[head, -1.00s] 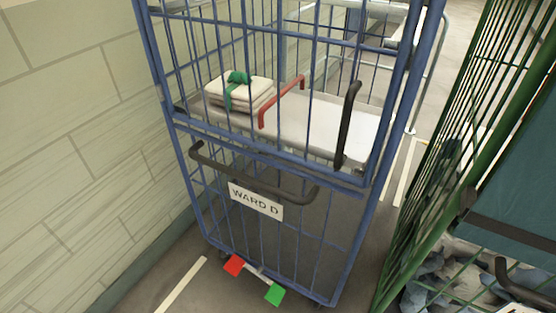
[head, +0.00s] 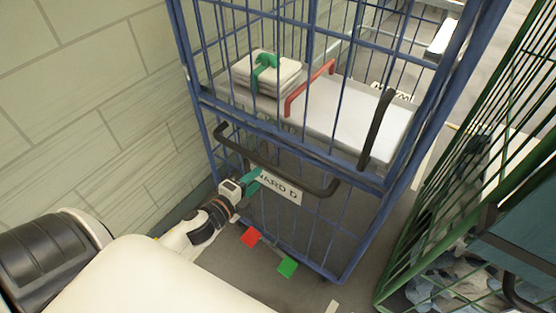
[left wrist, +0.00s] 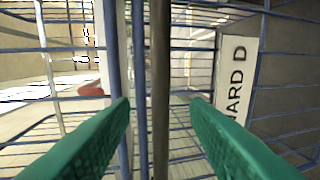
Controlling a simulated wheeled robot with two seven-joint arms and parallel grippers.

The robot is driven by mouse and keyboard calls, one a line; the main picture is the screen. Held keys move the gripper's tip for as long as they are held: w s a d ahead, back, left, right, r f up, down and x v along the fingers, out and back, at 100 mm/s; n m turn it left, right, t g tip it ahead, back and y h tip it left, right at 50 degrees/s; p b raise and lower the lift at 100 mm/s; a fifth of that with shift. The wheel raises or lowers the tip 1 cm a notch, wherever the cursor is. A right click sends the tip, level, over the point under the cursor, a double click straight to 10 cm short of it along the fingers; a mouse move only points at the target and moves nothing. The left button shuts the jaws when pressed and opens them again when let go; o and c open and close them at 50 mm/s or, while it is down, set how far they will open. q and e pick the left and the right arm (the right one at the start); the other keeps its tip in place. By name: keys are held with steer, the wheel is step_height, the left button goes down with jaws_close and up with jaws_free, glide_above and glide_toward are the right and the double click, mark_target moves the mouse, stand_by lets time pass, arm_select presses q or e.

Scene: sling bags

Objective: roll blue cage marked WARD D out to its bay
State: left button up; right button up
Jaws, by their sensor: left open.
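The blue cage (head: 345,240) stands upright in the head view, with a white WARD D sign (head: 287,190) on its near side. That sign also shows at the right of the left wrist view (left wrist: 236,75). A dark push bar (head: 275,172) crosses the near side above the sign. My left gripper (head: 257,176) is open at the sign's left end, just below the bar. In the left wrist view, a dark bar (left wrist: 160,80) lies in the gap between its green fingers (left wrist: 160,108); I cannot tell how deep. My right gripper is not in view.
A tied white linen stack (head: 265,75) lies on the cage's shelf (head: 350,122). Red (head: 251,237) and green (head: 287,267) pads sit low at its front. A block wall (head: 110,100) is close on the left; a green cage (head: 425,225) stands on the right.

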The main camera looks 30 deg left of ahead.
arm_select(q)
steer(key=x, duration=1)
steer(key=shift+p, duration=0.45)
steer(key=shift+f, duration=0.1)
jaws_close()
